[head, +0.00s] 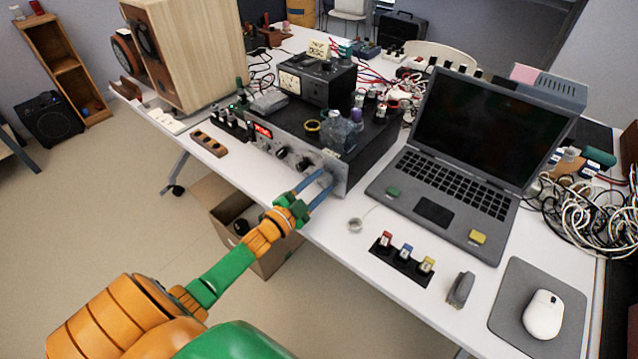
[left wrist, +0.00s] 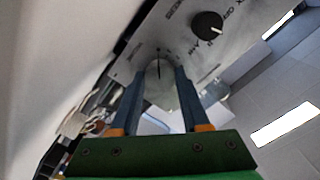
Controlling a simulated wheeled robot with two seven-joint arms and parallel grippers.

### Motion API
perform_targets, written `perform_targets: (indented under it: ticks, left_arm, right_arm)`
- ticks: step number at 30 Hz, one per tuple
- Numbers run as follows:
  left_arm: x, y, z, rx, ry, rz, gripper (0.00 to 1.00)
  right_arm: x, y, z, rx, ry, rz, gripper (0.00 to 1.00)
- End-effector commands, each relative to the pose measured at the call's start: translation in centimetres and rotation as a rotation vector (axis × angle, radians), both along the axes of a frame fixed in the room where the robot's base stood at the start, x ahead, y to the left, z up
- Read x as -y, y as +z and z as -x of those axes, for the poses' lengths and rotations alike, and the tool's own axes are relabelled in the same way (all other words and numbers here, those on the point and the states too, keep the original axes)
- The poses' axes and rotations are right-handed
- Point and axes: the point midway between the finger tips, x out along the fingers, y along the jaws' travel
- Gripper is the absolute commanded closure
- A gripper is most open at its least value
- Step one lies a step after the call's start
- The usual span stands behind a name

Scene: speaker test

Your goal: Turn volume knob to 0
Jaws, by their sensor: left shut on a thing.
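The amplifier (head: 345,140) is a wide box with a black top and a silver front panel, near the table's front edge. My left gripper (head: 322,184) is at the right end of that panel. In the left wrist view its two blue fingers (left wrist: 160,82) are shut on a silver round knob (left wrist: 160,70) with a dark pointer line; I take it for the volume knob. The fingers mostly hide this knob in the head view. A black knob (left wrist: 207,25) sits beside it on the panel. The panel lettering is too small to read surely. My right gripper is not in view.
A laptop (head: 440,208) stands right of the amplifier, with a small switch strip (head: 402,262) and a mouse (head: 543,314) nearby. A large wooden speaker (head: 197,55) stands at the left. An open cardboard box (head: 272,262) is on the floor below my left gripper.

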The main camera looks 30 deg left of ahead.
Motion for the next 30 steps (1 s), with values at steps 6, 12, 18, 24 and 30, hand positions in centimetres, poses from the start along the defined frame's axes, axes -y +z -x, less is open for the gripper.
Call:
perform_targets:
  ticks: [6, 12, 18, 24, 30]
  left_arm:
    - [0.0, 0.1, 0.0, 0.001, -0.001, 0.017, 1.00]
    - [0.0, 0.1, 0.0, 0.001, -0.001, 0.018, 1.00]
    - [0.0, 0.1, 0.0, 0.001, -0.001, 0.017, 0.30]
    - [0.0, 0.0, 0.0, 0.000, 0.000, 0.017, 0.24]
    - [-0.1, 0.0, 1.2, -0.004, -0.001, 0.018, 0.24]
  right_arm:
    - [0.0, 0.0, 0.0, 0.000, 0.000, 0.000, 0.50]
    - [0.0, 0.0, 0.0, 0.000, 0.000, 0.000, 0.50]
    - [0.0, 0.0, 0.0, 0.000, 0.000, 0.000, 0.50]
    - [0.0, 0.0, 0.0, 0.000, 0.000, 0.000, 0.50]
    - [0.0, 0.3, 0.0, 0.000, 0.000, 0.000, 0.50]
